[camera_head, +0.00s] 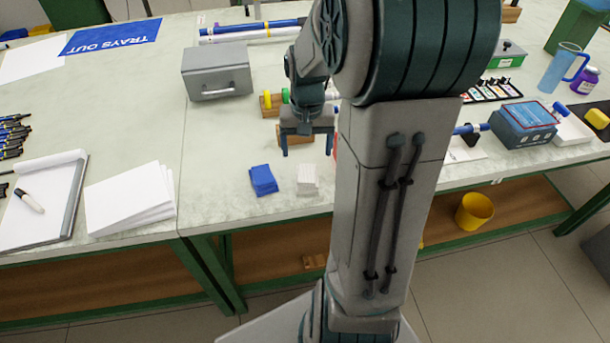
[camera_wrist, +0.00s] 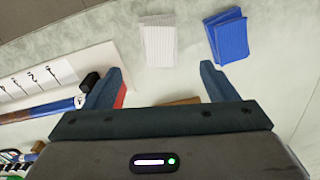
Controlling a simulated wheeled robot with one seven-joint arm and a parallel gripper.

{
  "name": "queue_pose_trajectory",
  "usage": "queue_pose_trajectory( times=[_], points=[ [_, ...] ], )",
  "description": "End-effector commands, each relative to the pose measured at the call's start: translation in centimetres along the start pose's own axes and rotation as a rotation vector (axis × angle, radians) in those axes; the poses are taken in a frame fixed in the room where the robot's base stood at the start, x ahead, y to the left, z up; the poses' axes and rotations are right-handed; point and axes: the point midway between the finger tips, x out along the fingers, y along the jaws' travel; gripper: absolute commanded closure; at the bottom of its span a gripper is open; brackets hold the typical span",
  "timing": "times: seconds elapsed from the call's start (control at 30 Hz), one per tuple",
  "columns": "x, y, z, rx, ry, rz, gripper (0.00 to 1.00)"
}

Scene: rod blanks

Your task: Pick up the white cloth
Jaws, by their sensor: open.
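The white cloth (camera_head: 307,180) is a small folded stack lying flat on the table near its front edge, just right of the blue cloth (camera_head: 262,180) and close to it. In the wrist view the white cloth (camera_wrist: 158,43) lies beyond the fingertips, and the blue cloth (camera_wrist: 228,38) is to its right. My gripper (camera_head: 307,148) is open and empty, above the table and behind the cloths as the head view shows it. In the wrist view my gripper's fingers (camera_wrist: 160,75) point toward the white cloth, with clear table between. Nothing hides the white cloth in the wrist view.
A grey metal box (camera_head: 217,72) stands back left of my gripper. A wooden block with coloured pieces (camera_head: 268,103) sits beside the gripper. A white paper stack (camera_head: 130,200) and a clipboard (camera_head: 40,205) lie left. My arm hides part of the table right of the cloths.

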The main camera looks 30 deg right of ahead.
Motion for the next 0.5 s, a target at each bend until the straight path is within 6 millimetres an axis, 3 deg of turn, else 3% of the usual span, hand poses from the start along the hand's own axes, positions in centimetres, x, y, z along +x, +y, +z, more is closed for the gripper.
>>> queue_pose_trajectory(
  times=[0.1,0.5],
  points=[
    [2.4,0.0,0.1,0.001,-0.005,0.0,0.21],
    [6.3,0.1,0.1,0.0,-0.003,-0.001,0.21]
  ],
)
